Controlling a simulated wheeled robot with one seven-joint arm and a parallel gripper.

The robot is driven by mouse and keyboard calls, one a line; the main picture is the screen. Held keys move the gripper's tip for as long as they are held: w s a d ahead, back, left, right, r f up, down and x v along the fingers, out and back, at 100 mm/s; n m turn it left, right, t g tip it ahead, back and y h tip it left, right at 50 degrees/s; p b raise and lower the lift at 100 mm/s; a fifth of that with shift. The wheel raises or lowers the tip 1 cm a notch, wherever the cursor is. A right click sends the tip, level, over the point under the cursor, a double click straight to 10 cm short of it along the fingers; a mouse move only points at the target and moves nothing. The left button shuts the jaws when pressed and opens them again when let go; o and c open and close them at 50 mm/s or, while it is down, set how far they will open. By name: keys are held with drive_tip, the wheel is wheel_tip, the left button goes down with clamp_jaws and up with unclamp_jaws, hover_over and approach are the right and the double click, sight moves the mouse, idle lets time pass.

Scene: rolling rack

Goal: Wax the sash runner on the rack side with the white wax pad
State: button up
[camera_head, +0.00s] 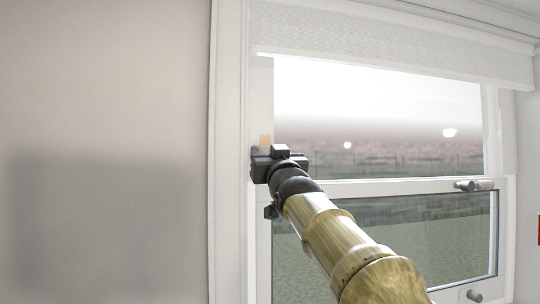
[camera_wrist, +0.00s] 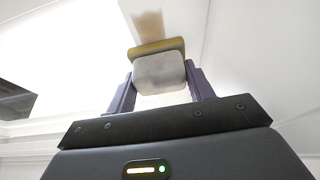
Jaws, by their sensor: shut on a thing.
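My gripper (camera_head: 266,156) reaches up to the left jamb of the window, where the sash runner (camera_head: 260,95) is a pale upright strip. In the wrist view my gripper (camera_wrist: 160,78) is shut on the white wax pad (camera_wrist: 160,74), with one dark finger on each side. The pad has a yellowish-brown layer along its far edge, facing the runner. A tan patch (camera_wrist: 150,24) shows on the runner just beyond the pad; it also shows in the head view (camera_head: 265,140) just above my gripper. Whether the pad touches the runner is unclear.
A rolled white blind (camera_head: 400,50) hangs across the window top. The lower sash (camera_head: 400,188) has a handle (camera_head: 474,185) at right. A blank wall (camera_head: 100,150) lies to the left. A small orange thing (camera_head: 538,229) is cut off at the right edge.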

drive_tip(key=shift+r+p, duration=1.65)
drive_tip(key=shift+r, duration=0.45)
drive_tip(key=shift+f, duration=0.1)
drive_tip(key=shift+f+b, duration=2.15)
drive_tip(key=shift+b, duration=0.1)
wheel_tip(320, 180, down, 4)
drive_tip(key=b, duration=0.4)
drive_tip(key=shift+f, duration=0.15)
